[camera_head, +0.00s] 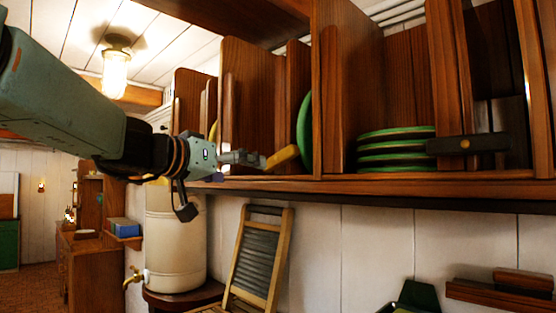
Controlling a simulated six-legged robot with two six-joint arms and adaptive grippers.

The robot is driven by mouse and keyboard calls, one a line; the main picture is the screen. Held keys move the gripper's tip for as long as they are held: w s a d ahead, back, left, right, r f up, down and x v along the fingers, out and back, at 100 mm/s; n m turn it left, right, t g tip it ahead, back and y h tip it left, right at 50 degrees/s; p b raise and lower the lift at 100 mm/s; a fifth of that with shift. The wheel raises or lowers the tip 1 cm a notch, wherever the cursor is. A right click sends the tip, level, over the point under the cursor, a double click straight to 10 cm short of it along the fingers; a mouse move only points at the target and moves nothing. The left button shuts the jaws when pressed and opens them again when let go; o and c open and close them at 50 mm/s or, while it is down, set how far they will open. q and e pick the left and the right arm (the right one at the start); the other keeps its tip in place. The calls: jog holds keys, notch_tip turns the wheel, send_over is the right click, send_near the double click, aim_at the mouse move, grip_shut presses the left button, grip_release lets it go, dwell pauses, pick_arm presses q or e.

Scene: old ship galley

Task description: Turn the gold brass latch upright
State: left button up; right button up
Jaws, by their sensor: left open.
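The gold brass latch (284,157) is a short bar on the front of the wooden plate rack, near its lower rail. It lies close to level, with its right end a little higher than its left. My left gripper (258,158) reaches in from the left and is open, with its fingertips at the latch's left end. I cannot tell whether they touch it. My right gripper is not in view.
A dark latch (467,144) with a brass pivot lies level across the rack (400,187) at the right. Green-rimmed plates (396,150) stand stacked inside. Below are a cream water urn (174,245) and a washboard (258,255). Upright dividers flank the gold latch.

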aim_at(276, 158)
pick_arm(q)
jog(key=w+d+r+h+p, duration=0.1)
jog(key=d, duration=0.1)
jog(key=w+d+r+p, duration=0.1)
jog(key=d, duration=0.1)
jog(key=d+h+p, duration=0.1)
jog(key=d, duration=0.1)
jog(key=shift+w+d+r+h+p, duration=0.3)
jog(key=shift+w+d+r+p, duration=0.05)
jog(key=shift+w+r, duration=0.05)
jog(key=shift+w+d+f+p, duration=0.1)
jog(key=shift+w+d+p, duration=0.2)
jog(key=shift+w+d, duration=0.15)
jog(key=c, duration=0.8)
